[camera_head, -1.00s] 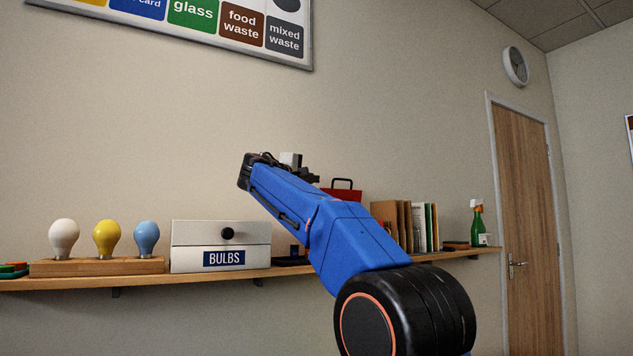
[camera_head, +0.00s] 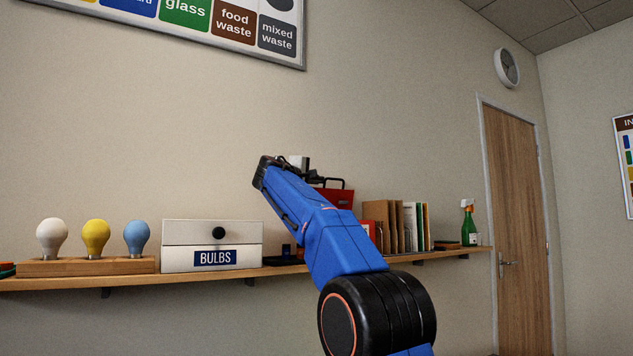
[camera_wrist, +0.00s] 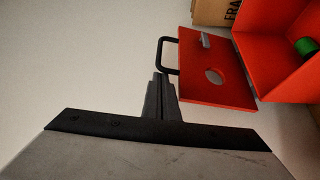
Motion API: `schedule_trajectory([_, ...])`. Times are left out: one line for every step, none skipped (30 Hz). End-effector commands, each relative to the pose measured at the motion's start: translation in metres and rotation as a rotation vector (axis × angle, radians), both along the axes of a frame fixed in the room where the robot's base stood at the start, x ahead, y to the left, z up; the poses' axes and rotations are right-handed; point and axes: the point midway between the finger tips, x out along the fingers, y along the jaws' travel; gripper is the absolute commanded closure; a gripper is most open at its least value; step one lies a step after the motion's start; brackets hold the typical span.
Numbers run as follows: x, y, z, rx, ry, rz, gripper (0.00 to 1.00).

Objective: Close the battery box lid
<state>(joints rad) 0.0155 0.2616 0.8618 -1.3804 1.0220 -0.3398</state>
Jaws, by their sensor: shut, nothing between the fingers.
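The red battery box (camera_wrist: 268,50) shows at the upper right of the wrist view, with a green battery (camera_wrist: 306,46) inside. Its red lid (camera_wrist: 230,88) stands open, with a round hole and a black handle (camera_wrist: 160,55). My gripper (camera_wrist: 160,76) is shut and empty, its tips close to the handle's end; I cannot tell whether they touch. In the head view the lid (camera_head: 338,197) and its handle (camera_head: 331,181) show behind my blue arm, which hides much of the box. My gripper (camera_head: 312,177) is only partly visible there.
Left on the shelf (camera_head: 130,280) are a white BULBS box (camera_head: 180,258) and a wooden block (camera_head: 70,267) with three bulbs. Folders (camera_head: 408,227) and a green spray bottle (camera_head: 468,225) stand to the right. A cardboard box (camera_wrist: 215,12) is near the battery box.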

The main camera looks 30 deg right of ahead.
Motion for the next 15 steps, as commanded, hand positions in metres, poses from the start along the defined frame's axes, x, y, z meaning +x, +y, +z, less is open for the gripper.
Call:
schedule_trajectory([0.000,0.000,0.000,0.000,0.000,0.000,1.00])
schedule_trajectory([0.000,0.000,0.000,0.000,-0.001,0.000,1.00])
schedule_trajectory([-0.001,0.000,0.000,-0.001,-0.003,0.000,1.00])
schedule_trajectory([-0.001,0.000,0.000,0.000,-0.005,0.000,1.00])
schedule_trajectory([-0.001,0.000,0.000,0.000,-0.008,0.000,1.00])
schedule_trajectory([-0.002,0.000,0.000,0.001,-0.015,0.000,1.00])
schedule_trajectory([-0.003,0.000,-0.001,0.002,-0.021,0.000,1.00])
schedule_trajectory([-0.004,0.000,0.000,0.001,-0.028,0.000,1.00])
schedule_trajectory([-0.006,0.000,-0.001,0.001,-0.041,0.000,1.00])
schedule_trajectory([-0.008,0.000,-0.001,0.001,-0.051,0.000,1.00])
schedule_trajectory([-0.010,0.000,-0.001,0.002,-0.064,0.000,1.00])
schedule_trajectory([-0.012,0.000,-0.001,0.002,-0.082,0.000,1.00])
schedule_trajectory([-0.014,0.000,-0.002,0.003,-0.097,0.001,1.00])
schedule_trajectory([-0.016,0.000,-0.002,0.003,-0.114,0.000,1.00])
schedule_trajectory([-0.020,0.000,-0.003,0.004,-0.139,0.000,1.00])
